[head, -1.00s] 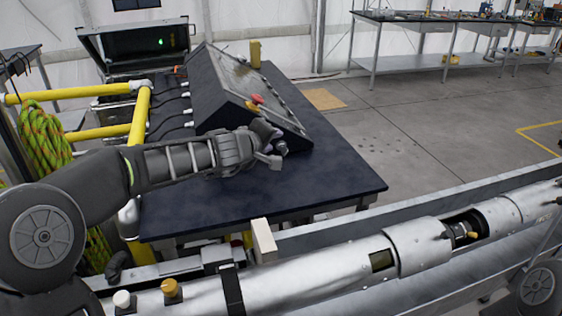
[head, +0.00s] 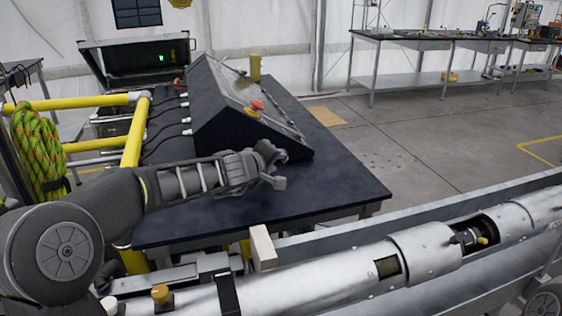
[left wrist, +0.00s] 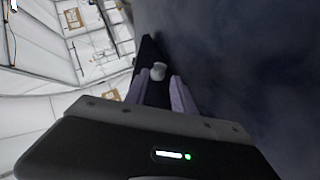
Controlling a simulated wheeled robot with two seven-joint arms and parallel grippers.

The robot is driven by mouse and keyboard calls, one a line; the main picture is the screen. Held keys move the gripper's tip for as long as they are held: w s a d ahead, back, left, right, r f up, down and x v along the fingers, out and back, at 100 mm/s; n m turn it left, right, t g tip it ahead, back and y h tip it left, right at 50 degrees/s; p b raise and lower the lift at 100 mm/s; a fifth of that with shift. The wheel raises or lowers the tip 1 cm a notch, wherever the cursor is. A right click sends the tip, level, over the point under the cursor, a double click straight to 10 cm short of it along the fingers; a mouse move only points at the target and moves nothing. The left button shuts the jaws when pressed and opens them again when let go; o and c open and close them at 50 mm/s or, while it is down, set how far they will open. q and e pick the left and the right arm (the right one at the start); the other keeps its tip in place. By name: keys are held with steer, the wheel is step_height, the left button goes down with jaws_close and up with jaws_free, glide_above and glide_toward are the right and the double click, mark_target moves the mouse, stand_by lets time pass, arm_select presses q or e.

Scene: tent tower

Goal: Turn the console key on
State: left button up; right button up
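The console (head: 213,118) is a dark box with a sloped panel on the dark blue table. It carries a red and yellow button (head: 256,106). My left gripper (head: 276,168) is low at the console's near end, just above the table. In the left wrist view my left gripper (left wrist: 157,82) has its two fingers apart. A small pale, round-ended piece (left wrist: 158,70) shows between and just beyond the fingertips, in front of a dark face; it may be the key, but I cannot tell. No key can be made out in the head view. My right gripper is out of view.
The table (head: 335,185) is clear to the right of the console. Yellow rails (head: 136,130) and a green rope (head: 38,150) stand at the left. A long silver tube (head: 330,285) lies along the front. An open case (head: 135,62) with a green light is behind.

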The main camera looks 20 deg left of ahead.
arm_select(q)
steer(key=x, duration=0.5)
steer(key=shift+w+f, duration=0.1)
steer(key=shift+w, duration=0.05)
jaws_close()
